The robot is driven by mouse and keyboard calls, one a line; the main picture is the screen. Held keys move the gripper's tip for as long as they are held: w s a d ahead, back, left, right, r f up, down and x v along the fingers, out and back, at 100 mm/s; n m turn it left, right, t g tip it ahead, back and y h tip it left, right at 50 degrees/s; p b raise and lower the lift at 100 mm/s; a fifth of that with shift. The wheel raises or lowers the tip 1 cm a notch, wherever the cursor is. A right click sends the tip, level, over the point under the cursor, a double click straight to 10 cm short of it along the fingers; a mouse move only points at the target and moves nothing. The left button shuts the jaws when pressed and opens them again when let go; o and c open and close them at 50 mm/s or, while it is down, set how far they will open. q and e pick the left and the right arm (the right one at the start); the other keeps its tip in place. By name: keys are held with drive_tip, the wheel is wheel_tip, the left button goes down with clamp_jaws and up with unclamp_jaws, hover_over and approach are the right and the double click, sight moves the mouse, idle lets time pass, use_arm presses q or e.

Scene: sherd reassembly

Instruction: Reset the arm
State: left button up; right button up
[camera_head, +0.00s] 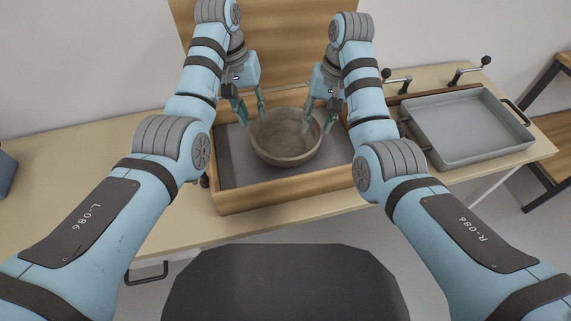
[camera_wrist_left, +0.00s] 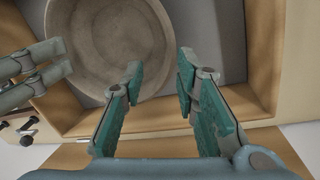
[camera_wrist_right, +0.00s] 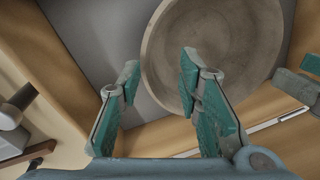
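My left gripper (camera_head: 252,112) is over the left part of a wooden box, open and empty. In the left wrist view its two green-padded fingers (camera_wrist_left: 160,84) stand apart with nothing between them. My right gripper (camera_head: 320,112) is at the right side of a brown-grey bowl (camera_head: 284,143), also open. Its fingers (camera_wrist_right: 160,74) show apart in the right wrist view, with the bowl's rim beyond them. The bowl stands upright in the box; its visible inside looks empty in the left wrist view (camera_wrist_left: 112,45). I cannot tell whether the right fingers touch the bowl.
The wooden box (camera_head: 290,191) with a grey floor sits on a light wooden table (camera_head: 90,165). A grey tray (camera_head: 463,125) with handles lies to the right. Dark-knobbed levers (camera_head: 468,72) stand behind it. The table's left part is clear.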

use_arm(q)
drive_tip(key=shift+f, duration=0.75)
use_arm(e)
drive_tip(key=shift+f, duration=0.75)
use_arm(q)
drive_tip(key=shift+s+r, duration=0.1)
drive_tip(key=shift+r, duration=0.15)
use_arm(e)
drive_tip(key=shift+s+r, duration=0.15)
drive_tip(key=shift+r, duration=0.1)
use_arm(q)
drive_tip(key=shift+r, duration=0.1)
use_arm(e)
drive_tip(key=shift+r, duration=0.1)
